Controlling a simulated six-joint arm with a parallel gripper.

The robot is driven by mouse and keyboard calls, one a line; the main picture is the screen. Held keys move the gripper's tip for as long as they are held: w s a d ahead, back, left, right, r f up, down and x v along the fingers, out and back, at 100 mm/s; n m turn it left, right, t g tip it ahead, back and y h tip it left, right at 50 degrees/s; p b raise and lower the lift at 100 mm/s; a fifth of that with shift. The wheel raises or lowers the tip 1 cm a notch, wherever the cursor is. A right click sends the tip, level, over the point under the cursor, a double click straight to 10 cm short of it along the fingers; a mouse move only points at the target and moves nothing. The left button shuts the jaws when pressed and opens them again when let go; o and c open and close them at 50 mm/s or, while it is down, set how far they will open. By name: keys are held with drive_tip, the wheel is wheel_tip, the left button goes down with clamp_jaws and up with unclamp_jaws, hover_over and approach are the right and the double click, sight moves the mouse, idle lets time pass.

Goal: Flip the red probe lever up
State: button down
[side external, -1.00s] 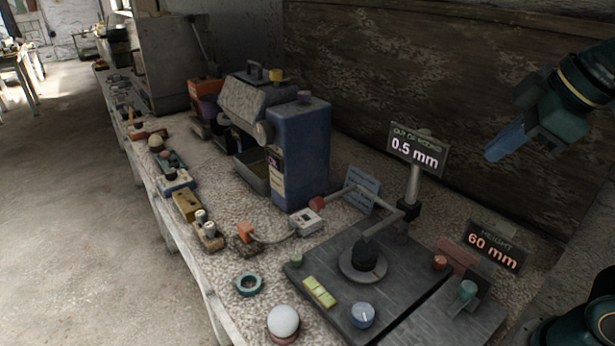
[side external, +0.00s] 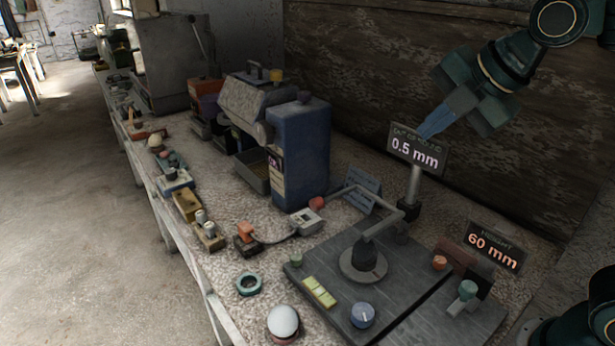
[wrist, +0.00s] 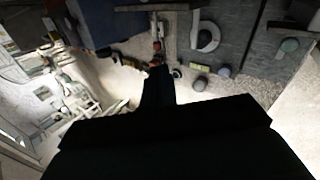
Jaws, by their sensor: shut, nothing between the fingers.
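A red knob (side external: 317,203) sits at the end of a bent grey bar (side external: 350,190) that joins the probe post on the slate base; it looks like the red probe lever, though I cannot tell its up or down position. My gripper (side external: 428,132) is shut and empty. It is high in the air in the side view, its fingertips overlapping the top of the 0.5 mm display (side external: 415,152), and it is apart from the red knob. In the wrist view the dark fingers (wrist: 157,85) point toward the bench, and their tips hide part of it.
A blue machine (side external: 300,150) stands left of the bar. A 60 mm display (side external: 492,247) is at right.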

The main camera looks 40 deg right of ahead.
drive_tip(key=w+a+f+n+t, duration=0.15)
drive_tip(key=w+a+n, duration=0.65)
drive_tip(key=n, duration=0.8)
wheel_tip(320, 180, down, 16)
drive_tip(key=w, duration=0.1)
drive_tip(key=shift+d+r, duration=0.2)
drive_tip(key=shift+d, duration=0.25)
drive_tip(key=shift+w, duration=0.2)
drive_tip(key=shift+x, duration=4.9)
